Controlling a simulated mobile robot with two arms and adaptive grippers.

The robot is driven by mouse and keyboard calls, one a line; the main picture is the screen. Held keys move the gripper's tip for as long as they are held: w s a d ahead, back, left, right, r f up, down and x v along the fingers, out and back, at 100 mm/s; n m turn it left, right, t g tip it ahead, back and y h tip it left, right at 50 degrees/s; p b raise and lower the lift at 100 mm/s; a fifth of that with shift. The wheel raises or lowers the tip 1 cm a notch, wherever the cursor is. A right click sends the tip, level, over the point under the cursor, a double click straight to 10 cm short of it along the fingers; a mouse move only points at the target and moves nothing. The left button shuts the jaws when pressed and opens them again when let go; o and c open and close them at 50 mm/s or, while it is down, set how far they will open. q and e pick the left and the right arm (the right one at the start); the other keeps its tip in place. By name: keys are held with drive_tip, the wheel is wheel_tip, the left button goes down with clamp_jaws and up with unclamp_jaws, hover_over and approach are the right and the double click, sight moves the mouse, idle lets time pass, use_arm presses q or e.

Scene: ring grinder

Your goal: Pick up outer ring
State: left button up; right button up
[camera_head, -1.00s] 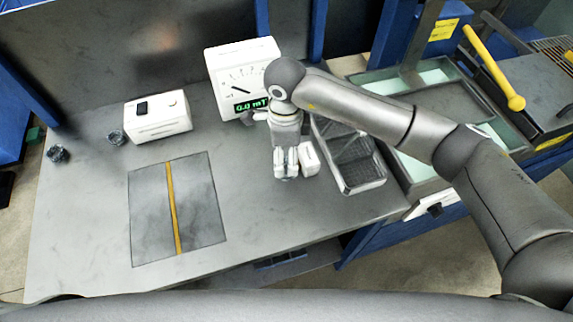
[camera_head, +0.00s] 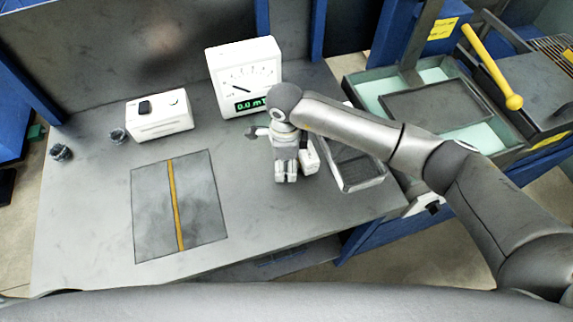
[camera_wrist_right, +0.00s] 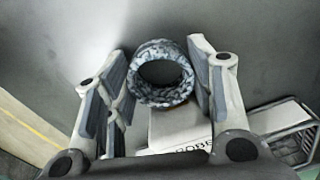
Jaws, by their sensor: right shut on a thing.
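The outer ring (camera_wrist_right: 141,91) is a mottled grey-blue ring in the right wrist view. It stands between the two finger pads of my right gripper (camera_wrist_right: 160,68), which is shut on it. In the head view my right gripper (camera_head: 286,172) is low over the grey bench, left of the wire-mesh tray, pointing down. The ring is hidden there by the gripper. I cannot tell whether the ring touches the bench. My left gripper is not in view.
A white probe block (camera_head: 310,158) stands right beside the gripper, with the mesh tray (camera_head: 374,181) to its right. The gauge (camera_head: 245,78) is behind. A white box (camera_head: 160,121), two small dark parts (camera_head: 60,152) and a dark mat (camera_head: 150,215) are left. The front bench is clear.

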drive_tip(key=shift+c, duration=0.8)
drive_tip(key=shift+r, duration=0.15)
